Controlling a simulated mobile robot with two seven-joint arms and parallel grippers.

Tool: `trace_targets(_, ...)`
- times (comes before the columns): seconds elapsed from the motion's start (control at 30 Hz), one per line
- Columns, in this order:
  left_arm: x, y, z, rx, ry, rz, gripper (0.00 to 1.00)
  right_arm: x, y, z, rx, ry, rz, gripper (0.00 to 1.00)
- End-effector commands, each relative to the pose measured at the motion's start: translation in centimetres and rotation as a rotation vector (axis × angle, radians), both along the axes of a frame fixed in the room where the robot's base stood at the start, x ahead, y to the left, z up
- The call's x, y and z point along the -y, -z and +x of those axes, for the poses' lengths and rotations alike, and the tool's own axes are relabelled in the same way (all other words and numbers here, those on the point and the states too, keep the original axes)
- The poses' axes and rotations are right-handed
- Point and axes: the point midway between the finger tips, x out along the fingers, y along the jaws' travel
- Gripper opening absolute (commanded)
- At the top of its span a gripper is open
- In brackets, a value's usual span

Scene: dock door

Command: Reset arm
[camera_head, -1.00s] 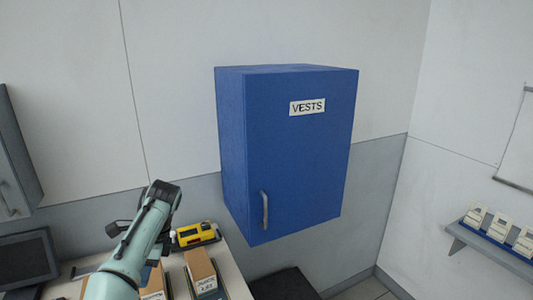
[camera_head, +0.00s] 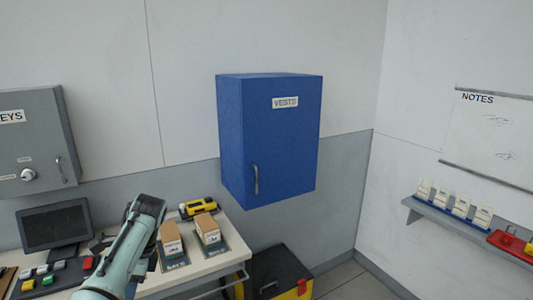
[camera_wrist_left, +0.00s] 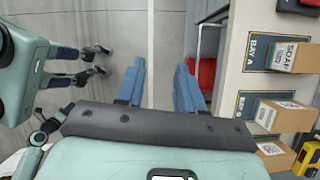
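My left gripper (camera_wrist_left: 160,88) shows in the left wrist view with its two blue fingers apart and nothing between them. It is over grey floor, beside the bench. In the head view my teal left arm comes in at the bottom left, in front of the bench; its fingers cannot be made out there.
The bench (camera_head: 205,265) holds boxes, a yellow device (camera_head: 198,207) and a monitor (camera_head: 53,226). A shut blue VESTS cabinet (camera_head: 285,145) and a grey keys cabinet (camera_head: 35,140) hang above. A black-yellow case (camera_head: 275,270) stands right of the bench. A shelf (camera_head: 450,222) is at right.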

Motion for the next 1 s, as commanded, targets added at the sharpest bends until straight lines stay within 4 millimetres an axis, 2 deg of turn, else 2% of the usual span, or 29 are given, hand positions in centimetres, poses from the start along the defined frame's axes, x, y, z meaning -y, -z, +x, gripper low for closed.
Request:
trace_targets(0.03,0.5,3.4,1.1,-0.003,0.006,-0.011,0.37,0.0,0.0,0.1,0.001,0.000,0.000,0.00)
trace_targets(0.17,2.0,10.4,3.0,0.038,-0.013,-0.060,0.37,0.0,0.0,0.1,0.001,0.000,0.000,0.00)
trace_targets(0.23,3.1,14.7,3.5,0.056,-0.039,-0.100,0.37,0.0,0.0,0.2,0.002,0.000,-0.001,0.00)
trace_targets(0.37,6.0,23.5,2.8,0.088,-0.133,-0.203,0.37,0.0,0.0,0.1,0.002,0.000,0.000,0.00)
trace_targets(0.4,7.0,26.4,2.1,0.095,-0.178,-0.239,0.37,0.0,0.0,0.1,0.002,0.000,-0.001,0.00)
trace_targets(0.47,8.7,30.5,0.6,0.105,-0.257,-0.297,0.37,0.0,0.0,0.1,0.001,-0.001,0.000,0.00)
trace_targets(0.5,9.9,33.1,-0.6,0.109,-0.322,-0.333,0.37,0.0,0.0,0.0,0.000,0.000,0.000,0.00)
trace_targets(0.57,11.6,36.7,-2.9,0.113,-0.432,-0.386,0.37,0.0,0.0,0.0,0.000,0.000,0.000,0.00)
trace_targets(0.6,12.8,39.0,-4.7,0.114,-0.515,-0.418,0.37,0.0,0.0,0.0,0.000,0.000,0.000,0.00)
trace_targets(0.67,14.6,42.0,-7.7,0.112,-0.658,-0.459,0.37,0.0,0.0,0.0,0.000,0.000,0.000,0.00)
trace_targets(0.7,15.6,43.7,-10.0,0.110,-0.761,-0.477,0.37,0.0,0.0,0.0,0.000,0.000,0.000,0.00)
trace_targets(0.83,18.3,47.3,-17.1,0.108,-1.102,-0.493,0.37,0.0,0.0,0.0,0.001,0.000,0.000,0.00)
trace_targets(0.9,19.2,48.1,-20.5,0.112,-1.264,-0.476,0.37,0.0,0.0,0.1,0.001,0.000,0.000,0.00)
trace_targets(1.0,19.7,48.5,-24.3,0.124,-1.443,-0.439,0.37,0.0,0.0,0.0,0.001,0.000,0.000,0.00)
